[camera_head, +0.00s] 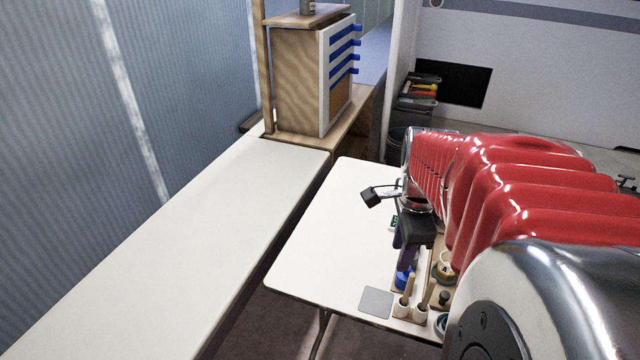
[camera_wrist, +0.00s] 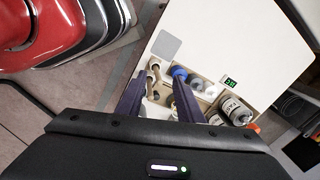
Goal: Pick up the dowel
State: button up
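Two slender wooden sticks that look like dowels stand upright in pale cups on the white table: a lighter one (camera_head: 409,286) and a browner one (camera_head: 428,293). I cannot tell which is the dowel. In the wrist view, the pale cups and stick ends (camera_wrist: 155,67) show small near the left finger's tip. My gripper (camera_head: 404,262) points down above the table, behind the sticks in the head view. In the wrist view my gripper (camera_wrist: 162,80) has its two dark purple fingers apart with nothing clearly held between them. The arm hides part of the table.
A blue item (camera_head: 404,278) sits close behind the sticks. A grey square plate (camera_head: 376,302) lies to their left. White labelled bottles (camera_wrist: 234,108) and a small green display (camera_wrist: 230,82) are to the right in the wrist view. The white table's (camera_head: 325,235) left side is clear.

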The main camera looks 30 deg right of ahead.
aim_at(429, 296)
jog(key=s+d+f+m, duration=0.1)
jog(key=d+m, duration=0.2)
jog(key=s+d+f+m, duration=0.1)
jog(key=d+m, duration=0.1)
jog(key=s+d+f+m+g, duration=0.1)
jog(key=s+d+f+m, duration=0.1)
jog(key=d+m, duration=0.1)
jog(key=shift+s+d+m+y, duration=0.1)
jog(key=shift+d+m+y, duration=0.2)
jog(key=shift+y, duration=0.1)
notch_tip(429, 296, down, 8)
jog(key=shift+f, duration=0.25)
jog(key=shift+f, duration=2.6)
grip_shut()
